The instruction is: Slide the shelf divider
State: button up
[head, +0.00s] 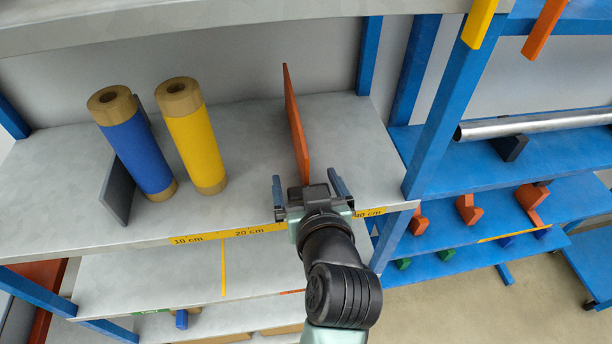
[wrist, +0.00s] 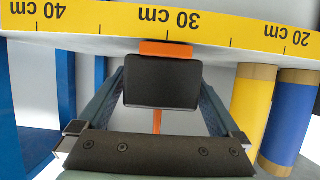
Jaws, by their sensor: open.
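The shelf divider (head: 296,125) is a thin upright orange plate on the grey shelf, running from the front edge towards the back. In the wrist view the orange divider (wrist: 167,48) lines up with the 30 cm mark. My gripper (head: 306,178) is at the divider's front end, open, with one finger on each side. In the wrist view the fingers (wrist: 162,82) are spread, with gaps to the divider. A black block between them hides part of it. I cannot tell whether the gripper touches the divider.
A yellow scale strip (head: 247,232) runs along the shelf's front edge. A blue roll (head: 140,150) and a yellow roll (head: 195,140) stand left of the divider, beside a dark grey plate (head: 118,190). A blue post (head: 437,120) bounds the right.

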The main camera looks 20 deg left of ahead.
grip_shut()
dwell(0.6)
